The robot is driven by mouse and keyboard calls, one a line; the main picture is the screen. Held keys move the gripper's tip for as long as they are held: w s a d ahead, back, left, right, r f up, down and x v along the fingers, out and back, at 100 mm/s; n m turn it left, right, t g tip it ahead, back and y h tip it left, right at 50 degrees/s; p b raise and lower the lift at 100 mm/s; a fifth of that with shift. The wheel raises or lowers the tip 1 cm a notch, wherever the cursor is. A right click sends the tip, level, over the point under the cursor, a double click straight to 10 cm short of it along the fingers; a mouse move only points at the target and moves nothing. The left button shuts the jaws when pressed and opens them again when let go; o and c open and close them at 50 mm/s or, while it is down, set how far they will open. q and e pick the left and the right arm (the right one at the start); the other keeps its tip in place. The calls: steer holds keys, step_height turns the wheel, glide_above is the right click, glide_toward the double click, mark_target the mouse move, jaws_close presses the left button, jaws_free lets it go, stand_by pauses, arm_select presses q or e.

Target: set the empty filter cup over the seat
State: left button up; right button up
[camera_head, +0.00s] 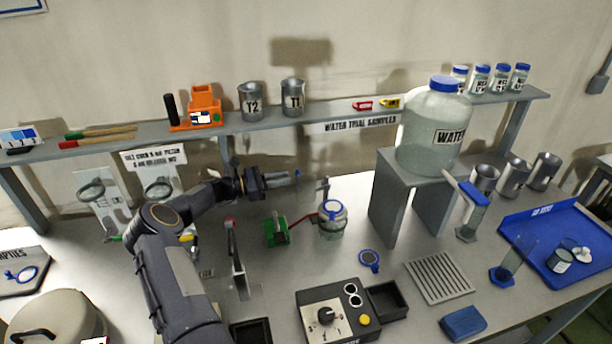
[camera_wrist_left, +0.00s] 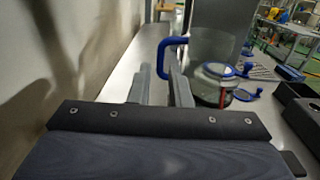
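The filter cup is clear and hard to make out; its blue handle (camera_wrist_left: 172,41) shows plainly in the left wrist view, and a bit of blue (camera_head: 298,174) shows in the head view. My left gripper (camera_head: 292,179) is closed on this handle, which stands between the fingers (camera_wrist_left: 158,82). The cup's clear wall (camera_wrist_left: 212,45) looks empty. The seat, a blue-rimmed round top (camera_head: 333,208) on a glass jar, is just right of and below the gripper; it also shows in the left wrist view (camera_wrist_left: 218,70). I cannot tell whether the cup touches it. My right gripper is out of view.
A green clamp-like device (camera_head: 276,230) stands left of the jar, with a red-topped upright (camera_head: 235,250) further left. A grey stand (camera_head: 388,195) with a large water bottle (camera_head: 432,125) rises to the right. A blue ring piece (camera_head: 369,259) and control box (camera_head: 335,312) are nearer.

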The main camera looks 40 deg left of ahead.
arm_select(q)
steer(key=x, duration=0.7)
steer(key=shift+p, duration=0.35)
steer(key=shift+d, duration=0.15)
steer(key=shift+c, duration=0.5)
jaws_close()
